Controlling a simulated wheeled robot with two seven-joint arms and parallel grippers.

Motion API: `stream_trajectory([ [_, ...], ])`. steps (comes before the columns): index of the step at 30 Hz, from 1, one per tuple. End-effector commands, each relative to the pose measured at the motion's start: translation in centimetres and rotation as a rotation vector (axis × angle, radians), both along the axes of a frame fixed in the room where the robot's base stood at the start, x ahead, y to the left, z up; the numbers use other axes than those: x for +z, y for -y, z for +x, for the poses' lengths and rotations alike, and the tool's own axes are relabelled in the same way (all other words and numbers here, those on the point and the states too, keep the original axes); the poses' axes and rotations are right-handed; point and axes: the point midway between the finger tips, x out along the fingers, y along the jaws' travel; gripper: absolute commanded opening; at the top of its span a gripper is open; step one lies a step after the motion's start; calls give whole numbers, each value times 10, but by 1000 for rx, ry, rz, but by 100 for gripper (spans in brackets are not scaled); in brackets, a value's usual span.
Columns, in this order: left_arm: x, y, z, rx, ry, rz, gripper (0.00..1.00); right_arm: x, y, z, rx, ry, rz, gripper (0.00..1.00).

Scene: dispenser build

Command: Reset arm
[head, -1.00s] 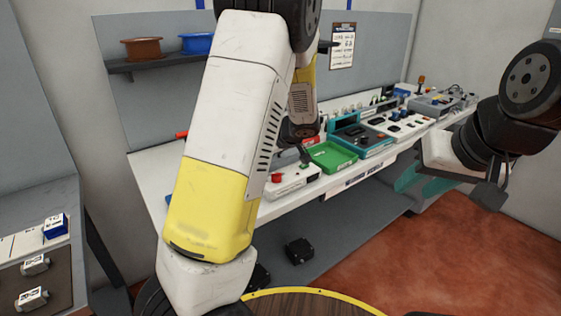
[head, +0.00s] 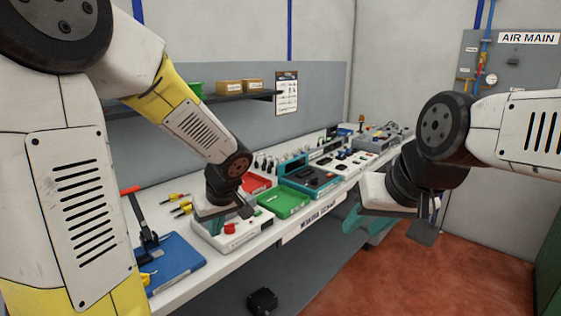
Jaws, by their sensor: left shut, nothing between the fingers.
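My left arm comes in from the left and bends down over the bench. My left gripper (head: 238,212) is at its end, above a white box with a red button (head: 232,232) and left of the green tray (head: 284,203). The fingers look shut and empty. My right arm comes in from the right edge. My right gripper (head: 415,225) hangs in front of the bench's right part, above the floor. Its fingertips are dark and small, and I cannot tell whether they are open or shut.
The white workbench (head: 190,289) holds a blue base with a red-handled lever (head: 172,262), a red tray (head: 256,184) and a teal-framed fixture (head: 312,178). A shelf (head: 232,98) carries small boxes. A black box (head: 262,301) lies below the bench. The reddish floor (head: 450,275) is clear at right.

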Motion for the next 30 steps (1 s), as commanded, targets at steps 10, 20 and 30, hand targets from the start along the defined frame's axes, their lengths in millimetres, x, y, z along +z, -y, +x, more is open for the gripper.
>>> stream_trajectory([
  [10, 84, 6, -101, -432, 49, -179, 0, 0, 0, 0, 0, 0, 0, 36],
  [20, 119, 28, -150, -720, 176, -148, 0, 0, 0, 0, 0, 0, 0, 36],
  [30, 121, 30, -152, -740, 182, -142, 0, 0, 0, 0, 0, 0, 0, 36],
])
